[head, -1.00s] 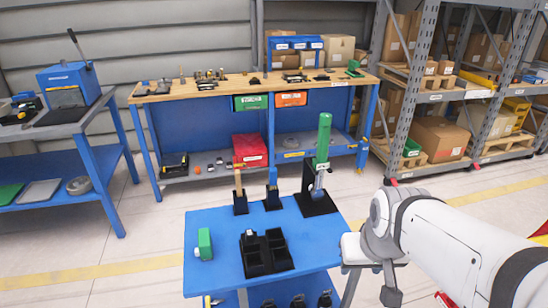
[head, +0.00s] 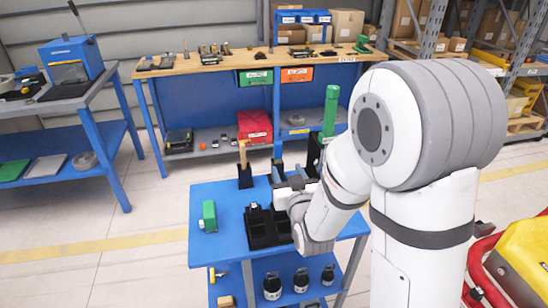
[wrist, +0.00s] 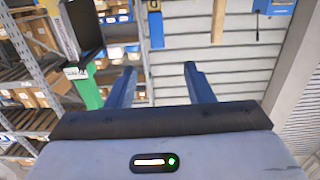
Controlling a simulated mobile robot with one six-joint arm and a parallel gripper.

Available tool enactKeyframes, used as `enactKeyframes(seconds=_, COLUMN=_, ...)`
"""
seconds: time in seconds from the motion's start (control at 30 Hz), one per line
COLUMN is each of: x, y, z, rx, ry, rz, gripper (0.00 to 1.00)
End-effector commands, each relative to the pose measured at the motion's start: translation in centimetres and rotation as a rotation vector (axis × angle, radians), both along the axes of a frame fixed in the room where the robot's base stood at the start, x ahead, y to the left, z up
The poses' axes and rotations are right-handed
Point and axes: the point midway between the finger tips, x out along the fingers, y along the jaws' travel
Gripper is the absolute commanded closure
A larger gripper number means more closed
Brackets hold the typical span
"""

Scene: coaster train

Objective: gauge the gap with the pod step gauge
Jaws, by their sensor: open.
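My gripper (wrist: 160,68) is open and empty in the wrist view, its two blue fingers apart. In the head view my arm's end is above the blue cart (head: 215,240), near the upright holders. A blue tool (wrist: 155,28) shows beyond the fingers in the wrist view, with a wooden-handled tool (wrist: 218,18) to its right. A tall green cylinder (head: 331,110) stands at the cart's back right, its lower part hidden by my arm. A green block (head: 209,215) with a pale side stands on the cart's left. I cannot tell which thing is the pod step gauge; no gap is clear.
A black compartment tray (head: 258,233) is mid-cart, partly behind my wrist. The wooden-handled tool (head: 243,158) stands in a black holder. Several dark round items sit on the lower shelf. A workbench (head: 220,64) stands behind. A yellow and red machine (head: 525,258) is at lower right.

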Motion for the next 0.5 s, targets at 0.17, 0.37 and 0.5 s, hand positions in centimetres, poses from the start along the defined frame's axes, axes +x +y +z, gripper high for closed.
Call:
enactKeyframes(seconds=0.17, x=1.3, y=0.7, z=0.3, rx=0.008, ry=-0.032, rz=0.006, gripper=0.53)
enactKeyframes(seconds=0.37, x=4.7, y=1.7, z=0.3, rx=0.008, ry=-0.03, rz=0.006, gripper=0.53)
enactKeyframes(seconds=0.5, x=6.2, y=2.1, z=0.3, rx=0.009, ry=-0.031, rz=0.007, gripper=0.53)
